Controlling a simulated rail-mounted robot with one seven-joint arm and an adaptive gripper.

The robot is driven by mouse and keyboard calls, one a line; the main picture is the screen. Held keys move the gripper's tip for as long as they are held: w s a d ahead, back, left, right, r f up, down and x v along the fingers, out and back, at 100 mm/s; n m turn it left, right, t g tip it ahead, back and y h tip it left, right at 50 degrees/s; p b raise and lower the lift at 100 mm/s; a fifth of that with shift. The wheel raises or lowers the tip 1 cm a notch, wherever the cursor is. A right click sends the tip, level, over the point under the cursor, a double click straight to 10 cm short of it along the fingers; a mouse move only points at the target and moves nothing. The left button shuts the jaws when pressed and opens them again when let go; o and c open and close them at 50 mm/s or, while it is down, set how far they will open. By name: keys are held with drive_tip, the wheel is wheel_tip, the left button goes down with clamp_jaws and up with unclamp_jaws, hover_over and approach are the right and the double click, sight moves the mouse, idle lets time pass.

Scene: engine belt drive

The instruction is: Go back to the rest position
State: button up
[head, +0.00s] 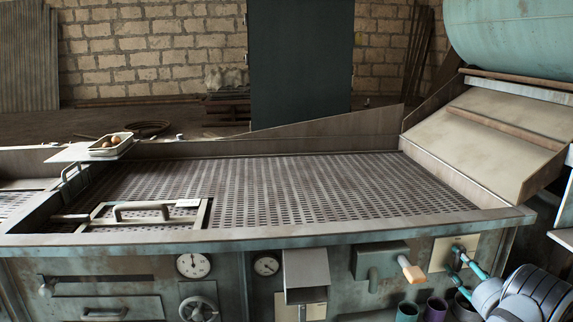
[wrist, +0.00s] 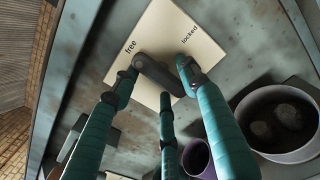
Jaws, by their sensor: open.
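My gripper (head: 459,258) is at the lower right of the head view, in front of a beige plate (head: 440,262) on the machine's front panel. In the wrist view its three teal fingers are spread open, with their tips around a short dark grey lever (wrist: 158,76). The lever lies over the plate (wrist: 185,22), which is marked "free" on the left and "locked" on the right. I cannot tell whether any fingertip touches the lever. In the head view the gripper mostly hides the lever.
Below the panel stand a teal cup (head: 407,312), a purple cup (head: 436,309) and, in the wrist view, a grey pot (wrist: 262,150) with round lumps. The perforated bed (head: 270,190) is largely clear.

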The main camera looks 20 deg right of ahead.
drive_tip(key=shift+w+a+m, duration=0.1)
drive_tip(key=shift+w+m, duration=0.1)
drive_tip(key=shift+m, duration=0.2)
drive_tip(key=shift+s+f, duration=0.1)
